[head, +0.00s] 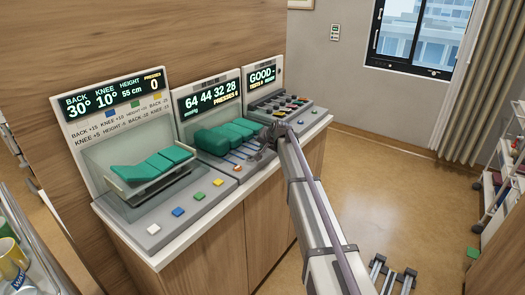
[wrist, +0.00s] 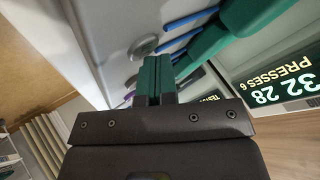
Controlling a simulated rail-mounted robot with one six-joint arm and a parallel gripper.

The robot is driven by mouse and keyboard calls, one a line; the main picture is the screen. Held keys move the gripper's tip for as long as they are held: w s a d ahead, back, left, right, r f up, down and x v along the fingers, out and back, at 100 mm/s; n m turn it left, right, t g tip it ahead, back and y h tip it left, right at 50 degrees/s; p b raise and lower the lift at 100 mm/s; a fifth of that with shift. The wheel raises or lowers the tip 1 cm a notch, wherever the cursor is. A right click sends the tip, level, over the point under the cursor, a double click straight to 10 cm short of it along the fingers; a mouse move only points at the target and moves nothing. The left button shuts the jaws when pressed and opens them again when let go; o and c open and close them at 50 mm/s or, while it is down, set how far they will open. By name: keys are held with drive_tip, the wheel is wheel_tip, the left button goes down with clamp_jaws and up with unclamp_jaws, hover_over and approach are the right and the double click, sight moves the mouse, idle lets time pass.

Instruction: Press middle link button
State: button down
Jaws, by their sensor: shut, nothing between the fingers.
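The middle unit (head: 208,101) has a display reading 64 44 32 28 mmHg and PRESSES 6. Teal cushions (head: 222,137) lie on it, with blue link lines (head: 240,155) running toward its front edge. My gripper (head: 266,140) is low over the right part of this unit. In the wrist view my gripper (wrist: 155,75) has its teal-tipped fingers closed together and empty. A grey round button (wrist: 143,47) is just beside the fingertips, with another farther along, partly hidden by the fingers. I cannot tell whether the fingers touch a button, or which button is the middle link one.
The left unit (head: 112,103) shows BACK 30, KNEE 10, HEIGHT 55 cm, and has coloured buttons in front. The right unit (head: 263,73) shows GOOD and has a panel of small buttons. All stand on a wooden cabinet (head: 215,225). Open floor (head: 385,180) lies right.

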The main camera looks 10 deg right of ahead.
drive_tip(key=shift+r+p, duration=0.8)
wheel_tip(320, 180, up, 5)
drive_tip(key=p, duration=0.5)
drive_tip(key=shift+r, duration=0.15)
drive_tip(key=s+f+n+g+h, duration=0.1)
drive_tip(key=s+g, duration=0.2)
drive_tip(key=s, duration=1.3)
drive_tip(key=s+f+n+g+h, duration=0.1)
drive_tip(key=s+f+n+g, duration=0.1)
drive_tip(key=s, duration=1.5)
drive_tip(key=s+f+n+g+h, duration=0.1)
drive_tip(key=s+f+n+g, duration=0.1)
drive_tip(key=s, duration=1.5)
drive_tip(key=shift+a+f+g, duration=0.25)
drive_tip(key=shift+g, duration=0.55)
